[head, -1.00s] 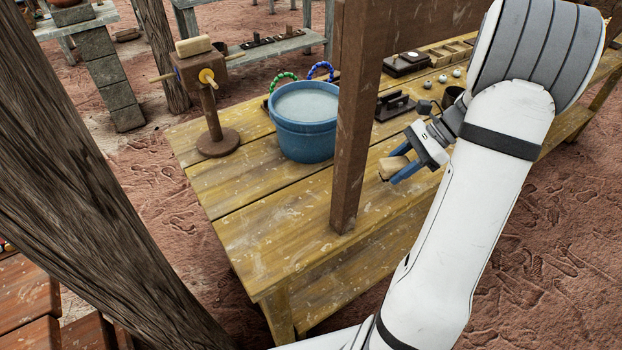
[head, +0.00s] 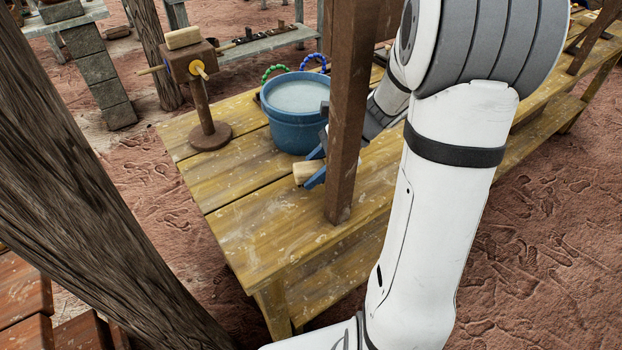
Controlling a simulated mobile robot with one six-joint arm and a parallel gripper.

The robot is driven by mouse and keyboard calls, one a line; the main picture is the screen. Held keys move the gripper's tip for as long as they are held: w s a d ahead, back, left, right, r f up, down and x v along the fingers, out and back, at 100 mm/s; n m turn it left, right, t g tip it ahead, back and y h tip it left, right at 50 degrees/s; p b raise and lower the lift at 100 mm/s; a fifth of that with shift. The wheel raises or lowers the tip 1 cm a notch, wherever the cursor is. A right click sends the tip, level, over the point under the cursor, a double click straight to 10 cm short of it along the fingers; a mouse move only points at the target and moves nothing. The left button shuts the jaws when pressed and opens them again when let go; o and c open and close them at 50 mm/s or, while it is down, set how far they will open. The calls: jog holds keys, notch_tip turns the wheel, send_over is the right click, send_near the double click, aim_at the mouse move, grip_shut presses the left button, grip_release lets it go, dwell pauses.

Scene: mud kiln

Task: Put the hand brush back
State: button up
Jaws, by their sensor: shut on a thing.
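My gripper (head: 312,168) is shut on a pale wooden block-shaped thing, which I take to be the hand brush (head: 303,173). Its blue fingers show on both sides of it. The brush is over the plank table, just left of the brown post and in front of the blue bucket. The post hides part of my gripper and wrist. I cannot tell how high the brush is above the table, and no bristles show.
The blue bucket (head: 294,130) of water stands on the plank table (head: 250,240). The brown post (head: 348,120) rises from the table. A wooden stand (head: 205,110) with a pale block (head: 183,38) on top is at left. The table's near-left part is clear.

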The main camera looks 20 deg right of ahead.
jog(key=shift+f, duration=1.35)
jog(key=shift+f, duration=0.1)
jog(key=o, duration=1.1)
jog(key=shift+c, duration=0.2)
jog(key=shift+d+r, duration=0.2)
jog(key=shift+r, duration=0.1)
jog(key=p+v, duration=0.1)
jog(key=v, duration=1)
jog(key=shift+d+r+p, duration=0.15)
jog(key=shift+d+p, duration=0.05)
jog(key=shift+p, duration=0.15)
